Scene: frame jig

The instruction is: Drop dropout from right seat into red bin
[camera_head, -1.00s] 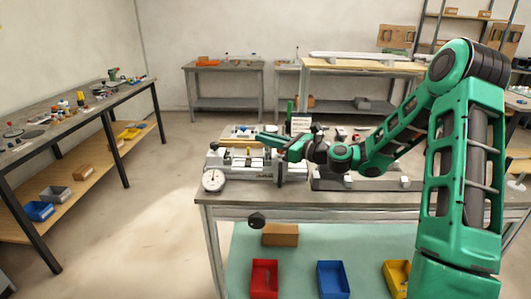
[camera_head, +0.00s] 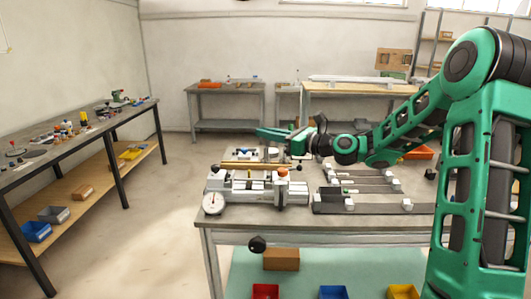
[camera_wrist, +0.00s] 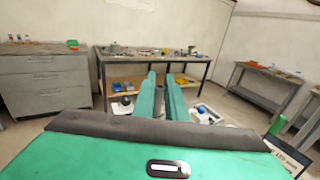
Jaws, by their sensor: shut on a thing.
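The red bin (camera_head: 265,291) is on the pale green shelf below the bench front, partly cut off by the picture's bottom edge. My gripper is well above and behind it. I cannot tell the right seat apart.
A blue bin (camera_head: 332,292) and a yellow bin (camera_head: 403,291) stand right of the red bin, with a cardboard box (camera_head: 281,260) behind. A dial gauge (camera_head: 213,203) and a black knob (camera_head: 257,244) are near the bench's front left. Open floor lies to the left.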

